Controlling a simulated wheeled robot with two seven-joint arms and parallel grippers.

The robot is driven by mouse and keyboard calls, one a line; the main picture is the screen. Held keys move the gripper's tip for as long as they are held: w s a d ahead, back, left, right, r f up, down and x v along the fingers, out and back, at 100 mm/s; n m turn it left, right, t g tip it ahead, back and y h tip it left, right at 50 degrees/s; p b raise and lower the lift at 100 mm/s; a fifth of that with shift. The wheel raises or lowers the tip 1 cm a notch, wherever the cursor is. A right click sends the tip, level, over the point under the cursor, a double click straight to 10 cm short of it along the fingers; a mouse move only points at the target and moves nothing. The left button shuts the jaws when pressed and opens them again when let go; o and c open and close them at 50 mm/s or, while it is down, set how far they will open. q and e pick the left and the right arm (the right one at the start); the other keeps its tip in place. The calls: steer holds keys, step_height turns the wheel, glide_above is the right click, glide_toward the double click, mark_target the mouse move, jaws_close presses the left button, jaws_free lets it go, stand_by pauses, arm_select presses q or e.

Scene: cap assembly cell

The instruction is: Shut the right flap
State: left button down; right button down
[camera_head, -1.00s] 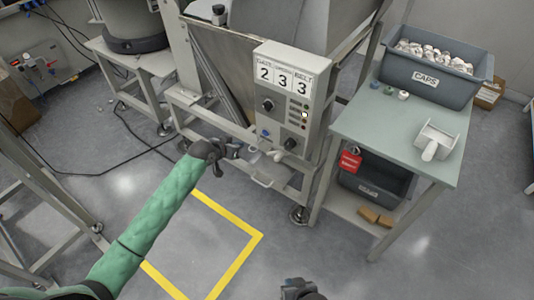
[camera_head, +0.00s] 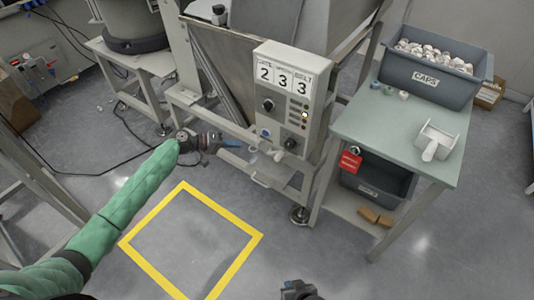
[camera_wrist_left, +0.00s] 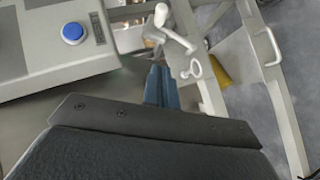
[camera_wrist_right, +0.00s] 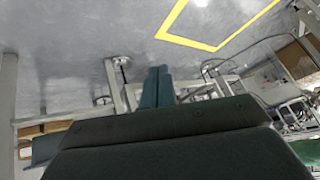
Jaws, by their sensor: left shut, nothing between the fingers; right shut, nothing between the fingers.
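Below the control box, a light grey plate with a bar handle (camera_head: 265,182) hangs at the machine's lower frame. It shows at the right of the left wrist view (camera_wrist_left: 245,62). I cannot tell for sure that it is the right flap. A white lever with a ring end (camera_wrist_left: 185,45) is beside it, also in the head view (camera_head: 275,156). My left gripper (camera_head: 236,144) is shut and empty, its blue fingertips pointing at the lever, left of it; contact is unclear. My right gripper (camera_head: 300,290) is shut and empty at the bottom edge, far from the machine.
The control box (camera_head: 290,95) has knobs and a blue button (camera_wrist_left: 73,33). Yellow-marked floor (camera_head: 190,240) in front is clear.

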mark_target(279, 152)
arm_select(q)
steer(key=shift+s+d+r, duration=0.1)
steer(key=shift+s+r, duration=0.1)
arm_select(e)
steer(key=shift+w+r, duration=0.25)
steer(key=shift+w, duration=0.35)
arm_select(q)
steer(key=shift+d, duration=0.1)
